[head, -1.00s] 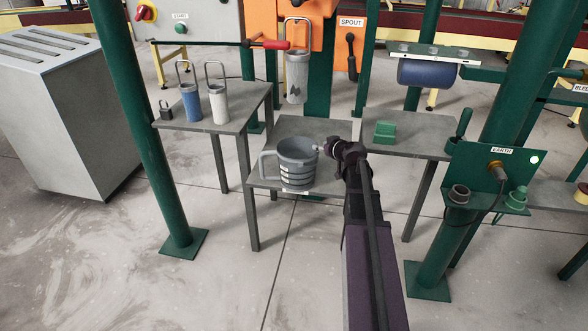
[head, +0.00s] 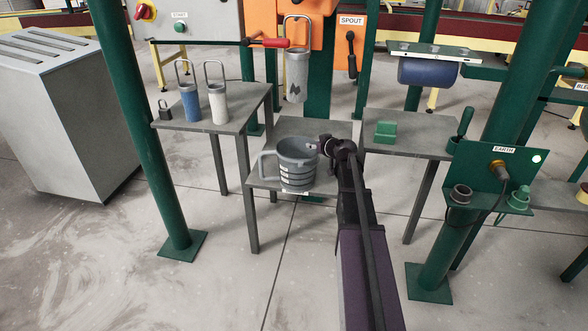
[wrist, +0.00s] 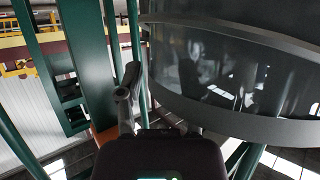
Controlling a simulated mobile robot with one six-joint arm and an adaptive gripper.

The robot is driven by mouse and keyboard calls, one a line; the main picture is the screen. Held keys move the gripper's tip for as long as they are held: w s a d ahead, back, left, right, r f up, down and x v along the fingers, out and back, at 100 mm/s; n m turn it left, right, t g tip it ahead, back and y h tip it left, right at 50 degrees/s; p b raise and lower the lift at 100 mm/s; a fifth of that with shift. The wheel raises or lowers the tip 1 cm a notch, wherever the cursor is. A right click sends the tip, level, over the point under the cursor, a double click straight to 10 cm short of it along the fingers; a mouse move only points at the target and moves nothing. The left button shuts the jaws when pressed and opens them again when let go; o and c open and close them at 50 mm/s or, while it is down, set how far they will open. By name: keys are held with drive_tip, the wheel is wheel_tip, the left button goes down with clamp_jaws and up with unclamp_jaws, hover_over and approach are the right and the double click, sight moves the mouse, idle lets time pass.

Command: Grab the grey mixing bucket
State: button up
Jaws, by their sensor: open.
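The grey mixing bucket (head: 296,177) stands upright on a low grey table, with its loop handle (head: 265,168) on the left side and pale marks on its front. My gripper (head: 319,146) is open at the bucket's right rim, on the side away from the handle. In the wrist view the bucket's curved dark wall (wrist: 235,70) and thick rim fill the upper right, very close. One finger shows left of the wall there; the other finger is not clear. I cannot tell whether the fingers touch the bucket.
The low table (head: 330,127) has bare room behind the bucket. A grey container (head: 297,75) hangs above the bucket. Green posts flank the area.

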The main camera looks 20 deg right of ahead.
drive_tip(key=shift+c, duration=0.2)
clamp_jaws()
drive_tip(key=shift+r, duration=0.1)
